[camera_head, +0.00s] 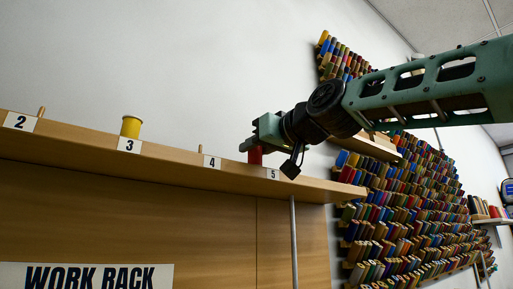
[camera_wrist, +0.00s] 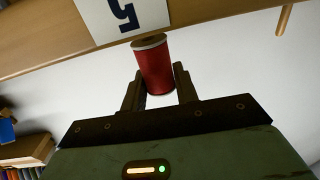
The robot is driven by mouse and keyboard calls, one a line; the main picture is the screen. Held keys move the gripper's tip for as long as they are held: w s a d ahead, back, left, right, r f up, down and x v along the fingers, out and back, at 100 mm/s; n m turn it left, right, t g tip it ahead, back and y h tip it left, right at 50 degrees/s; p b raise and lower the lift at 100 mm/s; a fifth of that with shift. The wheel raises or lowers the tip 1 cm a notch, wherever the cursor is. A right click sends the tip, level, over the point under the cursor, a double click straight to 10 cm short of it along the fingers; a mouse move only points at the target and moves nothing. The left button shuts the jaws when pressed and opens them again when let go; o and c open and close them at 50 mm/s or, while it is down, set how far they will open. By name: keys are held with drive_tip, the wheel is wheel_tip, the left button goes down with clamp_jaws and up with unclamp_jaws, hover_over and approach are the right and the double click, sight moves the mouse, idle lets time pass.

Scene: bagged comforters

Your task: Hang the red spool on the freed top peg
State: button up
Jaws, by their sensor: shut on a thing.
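The red spool (camera_head: 255,157) is held in my gripper (camera_head: 261,146) just above the rack's ledge, left of the "5" label (camera_head: 272,174). In the wrist view the red spool (camera_wrist: 155,70) sits between my two fingers (camera_wrist: 158,88), with its far end close to the ledge and the "5" label (camera_wrist: 124,14). I cannot tell whether it touches the ledge or sits around a peg there. A bare peg (camera_head: 200,149) stands at label "4" (camera_head: 212,162); a bare peg (camera_wrist: 285,19) also shows in the wrist view.
A yellow spool (camera_head: 131,127) stands at label "3". Another bare peg (camera_head: 42,111) is at label "2". The work rack (camera_head: 150,225) has a wooden front. A wall of many coloured spools (camera_head: 400,205) fills the right. The white wall behind the ledge is clear.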

drive_tip(key=shift+f+b, duration=0.6)
drive_tip(key=shift+f, duration=0.05)
drive_tip(key=o, duration=1.7)
drive_tip(key=shift+c, duration=0.2)
drive_tip(key=shift+s+d+r+b, duration=0.2)
drive_tip(key=shift+s+d+r, duration=0.15)
drive_tip(key=shift+s+d, duration=0.25)
drive_tip(key=shift+s+d+r+b, duration=0.2)
drive_tip(key=shift+s+d+r, duration=0.2)
drive_tip(key=shift+s, duration=0.35)
drive_tip(key=shift+s+d+r+b, duration=0.2)
drive_tip(key=shift+s+d+r, duration=0.1)
drive_tip(key=shift+s+d, duration=0.3)
drive_tip(key=shift+s, duration=0.1)
drive_tip(key=b+v, duration=0.8)
drive_tip(key=v, duration=0.9)
drive_tip(key=shift+s, duration=0.1)
